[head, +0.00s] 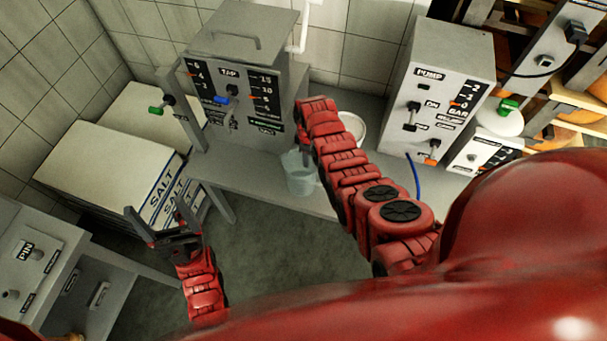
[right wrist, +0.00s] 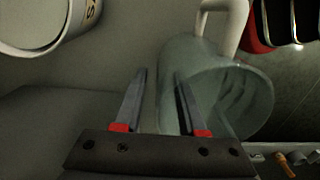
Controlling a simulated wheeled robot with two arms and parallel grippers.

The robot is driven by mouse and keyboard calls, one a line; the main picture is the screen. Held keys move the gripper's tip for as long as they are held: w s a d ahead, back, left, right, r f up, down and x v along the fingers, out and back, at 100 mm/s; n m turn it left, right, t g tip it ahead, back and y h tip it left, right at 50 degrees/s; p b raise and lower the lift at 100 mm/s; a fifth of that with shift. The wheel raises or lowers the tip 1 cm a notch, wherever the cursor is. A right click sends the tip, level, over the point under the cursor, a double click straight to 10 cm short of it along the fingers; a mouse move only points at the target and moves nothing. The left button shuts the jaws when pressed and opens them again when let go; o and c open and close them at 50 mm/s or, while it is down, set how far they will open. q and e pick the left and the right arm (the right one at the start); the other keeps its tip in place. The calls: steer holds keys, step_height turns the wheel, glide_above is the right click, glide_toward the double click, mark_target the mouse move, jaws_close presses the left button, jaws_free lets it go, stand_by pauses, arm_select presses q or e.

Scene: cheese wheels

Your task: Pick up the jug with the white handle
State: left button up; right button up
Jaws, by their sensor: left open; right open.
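A clear, greenish jug (head: 299,182) stands on the grey bench under the tap unit, partly behind my right arm. In the right wrist view the jug (right wrist: 245,95) lies tilted across the picture, with its white handle (right wrist: 208,18) at the top. My right gripper (right wrist: 161,78) is open. Its right finger overlaps the jug's side in the picture and its left finger is just left of the jug; I cannot tell whether they touch it. My left gripper (head: 157,218) is open and empty, in front of the salt packages.
The tap unit (head: 240,75) stands behind the jug. A white round container (head: 357,120) is right of my right arm, near the pump unit (head: 435,85). White salt packages (head: 105,165) are at left. A grey control unit (head: 35,250) is at lower left.

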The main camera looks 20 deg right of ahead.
jaws_close()
stand_by(1.4)
